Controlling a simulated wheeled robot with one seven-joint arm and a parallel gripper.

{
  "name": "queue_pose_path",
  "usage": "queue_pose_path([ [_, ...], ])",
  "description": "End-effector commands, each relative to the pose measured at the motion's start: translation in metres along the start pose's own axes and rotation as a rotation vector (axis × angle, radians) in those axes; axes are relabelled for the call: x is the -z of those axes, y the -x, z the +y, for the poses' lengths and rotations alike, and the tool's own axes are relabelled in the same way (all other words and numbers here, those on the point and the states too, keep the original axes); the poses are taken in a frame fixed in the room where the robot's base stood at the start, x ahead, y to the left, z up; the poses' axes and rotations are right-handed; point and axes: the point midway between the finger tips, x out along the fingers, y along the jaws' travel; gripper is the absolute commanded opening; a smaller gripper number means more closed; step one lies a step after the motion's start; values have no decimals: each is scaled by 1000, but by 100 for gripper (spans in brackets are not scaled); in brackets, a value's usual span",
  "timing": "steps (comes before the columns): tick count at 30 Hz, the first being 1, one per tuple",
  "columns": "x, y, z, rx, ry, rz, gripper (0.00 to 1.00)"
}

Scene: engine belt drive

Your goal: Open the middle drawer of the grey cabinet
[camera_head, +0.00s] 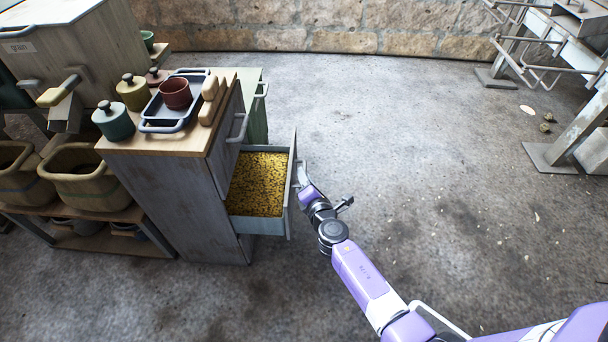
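The grey cabinet (178,208) stands left of centre with a wooden top. Its middle drawer (258,225) is pulled well out to the right and holds a layer of yellow grain-like pieces. The drawer's front panel (292,190) faces right, with its handle (301,172) on the outer side. My gripper (301,184) is at this handle, close against the outside of the drawer front. The fingers are small and partly hidden, so I cannot tell whether they are closed around the handle. A drawer above, with its own handle (238,127), looks shut.
On the cabinet top are a blue tray (165,126) with a red cup (175,93), lidded jars (113,122) and a wooden rack (210,98). Baskets (90,185) stand on a low shelf at the left. A metal frame (565,120) stands at the right.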

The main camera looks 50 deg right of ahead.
Motion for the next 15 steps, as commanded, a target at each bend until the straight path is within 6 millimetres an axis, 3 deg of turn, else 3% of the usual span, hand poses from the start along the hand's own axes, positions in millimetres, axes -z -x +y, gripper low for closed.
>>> queue_pose_path([
  [9,1,51,0,1,1,3,22],
  [15,0,64,0,0,0,2,22],
])
